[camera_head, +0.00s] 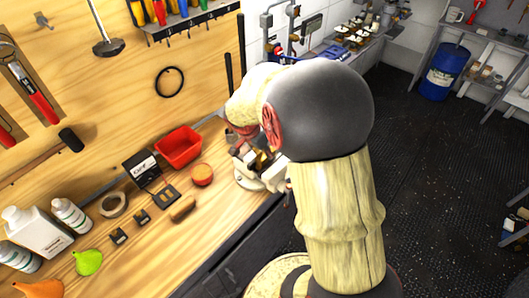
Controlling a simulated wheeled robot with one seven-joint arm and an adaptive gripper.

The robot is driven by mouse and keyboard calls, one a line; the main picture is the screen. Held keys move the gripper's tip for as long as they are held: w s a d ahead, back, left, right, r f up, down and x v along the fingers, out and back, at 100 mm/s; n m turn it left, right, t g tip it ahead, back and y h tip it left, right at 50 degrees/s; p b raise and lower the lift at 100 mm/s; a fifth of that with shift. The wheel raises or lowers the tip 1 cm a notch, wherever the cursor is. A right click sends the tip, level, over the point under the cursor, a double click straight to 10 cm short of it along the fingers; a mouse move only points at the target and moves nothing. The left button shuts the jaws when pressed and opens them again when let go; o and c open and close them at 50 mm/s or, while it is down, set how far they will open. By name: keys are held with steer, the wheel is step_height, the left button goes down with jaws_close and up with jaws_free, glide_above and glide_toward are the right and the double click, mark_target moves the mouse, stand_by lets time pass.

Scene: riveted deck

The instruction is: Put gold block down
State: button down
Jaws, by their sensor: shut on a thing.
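My gripper (257,163) is at the right part of the wooden workbench (215,225), near its front edge. It is shut on a small gold block (262,159), of which only a little shows between the dark and pale gripper parts. My arm hides much of the gripper. A pale round disc (248,183) lies just below the gripper in the picture. I cannot tell whether the block touches anything beneath it.
Left of the gripper are a red bin (179,148), a round orange-brown item (202,175), a brown block (183,209) and a black card box (141,167). Further left are a tape roll (113,204) and white bottles (38,232). Bare wood shows along the front edge.

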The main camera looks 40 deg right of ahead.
steer(key=c, duration=1.5)
jaws_free()
steer(key=shift+f, duration=0.1)
steer(key=shift+c, duration=0.2)
steer(key=p+v, duration=0.1)
steer(key=v, duration=1.1)
steer(key=s+a+r+n+t+y, duration=0.2)
steer(key=s+a+r+n, duration=0.3)
steer(key=a, duration=0.6)
steer(key=s+a+r+n+t+y, duration=0.2)
steer(key=s+a+r+n, duration=0.3)
steer(key=s+a+n, duration=0.4)
steer(key=a+n+t, duration=0.1)
steer(key=a+n, duration=0.1)
steer(key=n, duration=0.1)
steer(key=shift+a, duration=0.2)
steer(key=shift+r, duration=0.1)
